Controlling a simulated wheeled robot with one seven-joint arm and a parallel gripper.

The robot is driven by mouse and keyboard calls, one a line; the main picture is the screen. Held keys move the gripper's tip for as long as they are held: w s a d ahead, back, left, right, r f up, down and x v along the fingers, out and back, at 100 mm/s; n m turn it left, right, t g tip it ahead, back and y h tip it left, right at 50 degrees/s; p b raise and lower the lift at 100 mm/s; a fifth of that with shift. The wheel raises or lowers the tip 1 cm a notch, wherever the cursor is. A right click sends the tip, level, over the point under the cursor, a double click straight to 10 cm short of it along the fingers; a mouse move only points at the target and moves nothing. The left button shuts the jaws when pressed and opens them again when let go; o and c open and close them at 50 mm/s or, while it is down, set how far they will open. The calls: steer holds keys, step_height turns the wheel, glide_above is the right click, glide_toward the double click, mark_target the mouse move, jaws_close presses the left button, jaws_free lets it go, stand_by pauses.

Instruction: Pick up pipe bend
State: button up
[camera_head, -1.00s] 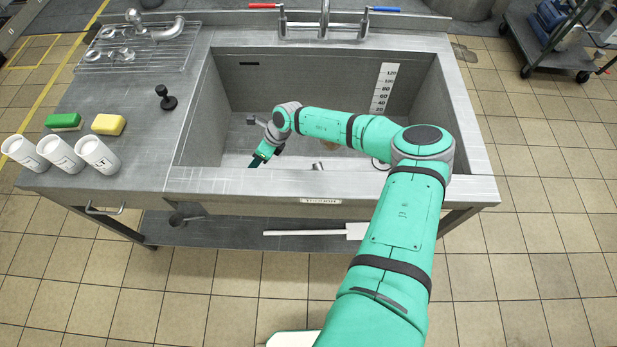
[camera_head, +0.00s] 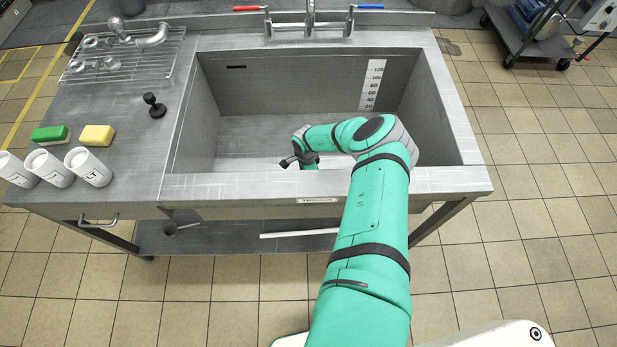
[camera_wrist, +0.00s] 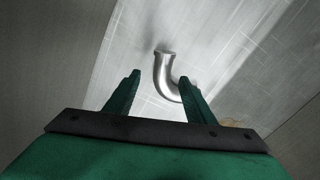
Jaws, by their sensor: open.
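A shiny metal pipe bend (camera_wrist: 164,73) lies on the sink floor in the wrist view. One flanged end points up in the picture, and the lower part curves right, partly behind the right finger. My gripper (camera_wrist: 160,79) is open and empty, its two green fingers on either side of the bend in the picture. I cannot tell how high the fingers are above it. In the head view my wrist reaches down into the sink (camera_head: 245,128) near its front wall; the fingertips and the bend are hidden there.
The sink's front rim (camera_head: 235,186) and side walls surround my wrist. A wire rack (camera_head: 125,72) with metal fittings stands at the back left. A black stopper (camera_head: 154,105), sponges (camera_head: 97,135) and white cups (camera_head: 88,167) are on the left counter. The sink's left floor looks clear.

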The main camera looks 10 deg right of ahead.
steer(key=shift+w+d+f, duration=0.1)
steer(key=shift+d+f, duration=0.05)
steer(key=shift+f, duration=0.75)
steer(key=shift+w+d+f, duration=0.1)
steer(key=shift+w+f, duration=0.05)
steer(key=shift+f, duration=0.75)
steer(key=shift+w+d+f, duration=0.1)
steer(key=shift+d+f, duration=0.05)
steer(key=shift+f, duration=0.75)
jaws_close()
